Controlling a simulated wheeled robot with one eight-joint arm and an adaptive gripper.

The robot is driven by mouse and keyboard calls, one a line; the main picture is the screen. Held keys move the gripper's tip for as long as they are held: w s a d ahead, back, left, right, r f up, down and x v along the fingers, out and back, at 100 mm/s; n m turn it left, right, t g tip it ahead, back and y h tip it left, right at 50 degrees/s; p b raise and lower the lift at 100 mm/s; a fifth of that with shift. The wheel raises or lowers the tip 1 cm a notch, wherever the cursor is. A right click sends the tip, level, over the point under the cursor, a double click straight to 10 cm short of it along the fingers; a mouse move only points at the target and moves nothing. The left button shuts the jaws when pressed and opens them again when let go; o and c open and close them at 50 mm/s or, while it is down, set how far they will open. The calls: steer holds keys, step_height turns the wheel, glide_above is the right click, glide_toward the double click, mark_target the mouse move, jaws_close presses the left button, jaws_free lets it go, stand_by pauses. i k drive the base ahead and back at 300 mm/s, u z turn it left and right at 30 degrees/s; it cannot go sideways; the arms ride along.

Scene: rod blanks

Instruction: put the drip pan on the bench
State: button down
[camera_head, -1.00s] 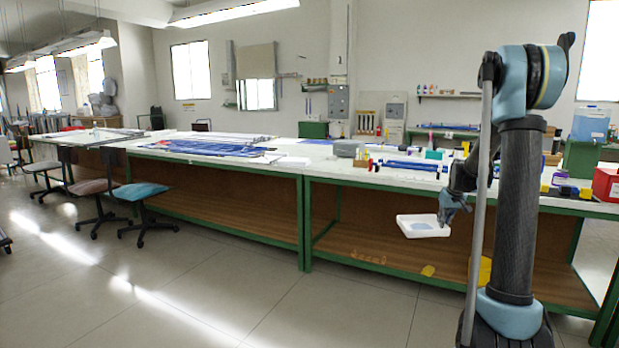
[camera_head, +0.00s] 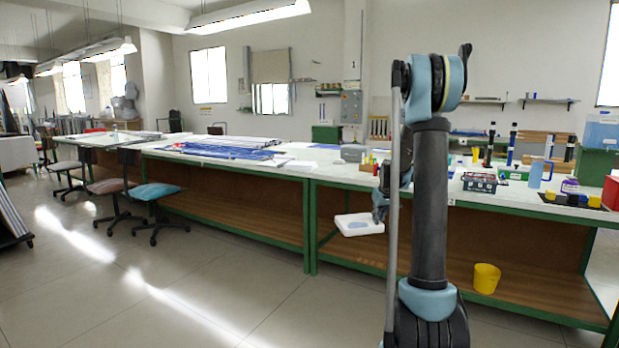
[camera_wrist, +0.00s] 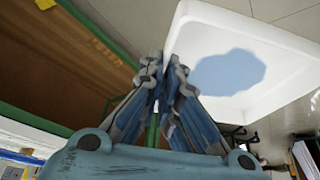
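The drip pan (camera_head: 359,224) is a shallow white tray with a blue patch inside, held level in front of the bench, below its top. In the wrist view the drip pan (camera_wrist: 275,55) fills the upper right, its near rim between my fingertips. My gripper (camera_head: 380,208) is shut on the pan's right-hand rim in the head view, partly hidden by my arm. It also shows in the wrist view (camera_wrist: 164,75). The bench (camera_head: 335,174) has a white top on a green frame with a brown lower shelf.
The bench top holds a grey box (camera_head: 353,153), a dark crate (camera_head: 479,183), a light blue bottle (camera_head: 535,173) and a red box (camera_head: 611,192) at the right. A yellow bin (camera_head: 486,278) is on the lower shelf. Chairs (camera_head: 155,200) stand at the left. Open floor lies in front.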

mark_target(342, 173)
steer(key=u, duration=0.15)
steer(key=i, duration=1.05)
steer(key=z, duration=0.4)
